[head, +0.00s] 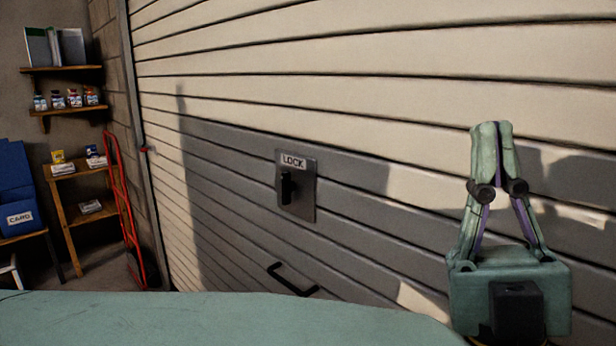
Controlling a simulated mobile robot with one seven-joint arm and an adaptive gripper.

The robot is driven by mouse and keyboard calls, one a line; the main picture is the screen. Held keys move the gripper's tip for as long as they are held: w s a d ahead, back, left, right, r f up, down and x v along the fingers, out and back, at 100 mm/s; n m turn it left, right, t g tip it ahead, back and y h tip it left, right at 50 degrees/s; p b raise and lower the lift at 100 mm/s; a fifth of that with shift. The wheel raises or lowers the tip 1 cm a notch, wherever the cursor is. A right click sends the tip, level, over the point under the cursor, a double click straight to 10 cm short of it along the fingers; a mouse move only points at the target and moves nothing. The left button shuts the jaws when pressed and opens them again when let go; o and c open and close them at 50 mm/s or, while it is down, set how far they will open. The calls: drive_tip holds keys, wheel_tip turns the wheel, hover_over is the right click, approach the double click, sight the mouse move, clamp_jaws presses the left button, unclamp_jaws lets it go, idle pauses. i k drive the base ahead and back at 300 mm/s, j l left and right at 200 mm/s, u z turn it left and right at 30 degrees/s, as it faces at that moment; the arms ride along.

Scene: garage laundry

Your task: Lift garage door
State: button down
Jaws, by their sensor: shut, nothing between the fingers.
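The garage door (300,60) is a wall of cream horizontal slats and fills most of the head view. A grey metal plate marked LOCK (307,205) with a black latch (287,187) is fixed to it near the middle. A black bar handle (292,280) sits on the door lower down, just below the lock plate. My gripper (490,128) is at the right, pointing up, with its fingertips together and nothing between them. It is well to the right of the lock and handle and apart from both. The door's bottom edge is hidden.
A red hand truck (125,200) leans by the door's left frame. Wooden shelves (62,68) with binders and small jars, a lower shelf unit (68,215) and a blue bin marked CARD (20,215) stand at the far left. Shadows fall across the door.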

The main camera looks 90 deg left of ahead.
sight(371, 108)
drive_tip(key=u, duration=2.8)
drive_tip(key=j+u, duration=0.1)
drive_tip(key=u, duration=0.3)
drive_tip(key=k+j+u, duration=0.1)
drive_tip(key=u, duration=0.3)
